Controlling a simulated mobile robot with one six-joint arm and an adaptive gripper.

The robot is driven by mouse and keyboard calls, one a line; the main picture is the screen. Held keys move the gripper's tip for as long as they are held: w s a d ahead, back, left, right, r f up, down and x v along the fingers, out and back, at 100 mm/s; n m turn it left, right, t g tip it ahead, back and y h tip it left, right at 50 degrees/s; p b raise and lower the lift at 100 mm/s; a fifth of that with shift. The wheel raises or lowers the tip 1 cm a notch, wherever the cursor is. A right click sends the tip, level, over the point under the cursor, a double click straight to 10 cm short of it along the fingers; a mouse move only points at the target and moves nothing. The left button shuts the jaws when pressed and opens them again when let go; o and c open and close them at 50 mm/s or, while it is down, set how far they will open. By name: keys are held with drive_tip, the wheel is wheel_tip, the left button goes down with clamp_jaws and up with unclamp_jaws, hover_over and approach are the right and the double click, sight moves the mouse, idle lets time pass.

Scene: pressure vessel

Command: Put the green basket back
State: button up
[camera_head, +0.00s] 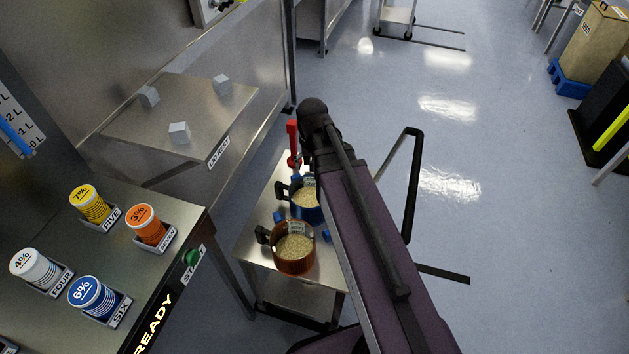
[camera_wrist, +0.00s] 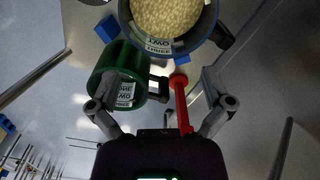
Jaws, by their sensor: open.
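The green basket (camera_wrist: 122,62) shows in the wrist view, left of centre, with a white label and a dark handle pointing right. My gripper (camera_wrist: 158,78) is open. Its left finger overlaps the lower part of the green basket in the picture, and the basket's handle lies between the fingers; I cannot tell whether they touch. In the head view I cannot make out the green basket, and my arm hides part of the cart (camera_head: 256,245).
A blue basket (camera_head: 305,212) and a copper-coloured basket (camera_head: 294,262), both filled with pale grains, stand on the cart. A red upright piece (camera_head: 292,138) is at its far end; a red bar (camera_wrist: 180,98) shows between my fingers. The bench (camera_head: 165,268) is left; open floor right.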

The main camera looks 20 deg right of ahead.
drive_tip(key=s+a+n, duration=0.1)
drive_tip(key=s+n, duration=0.1)
drive_tip(key=s, duration=0.4)
drive_tip(key=shift+s, duration=0.25)
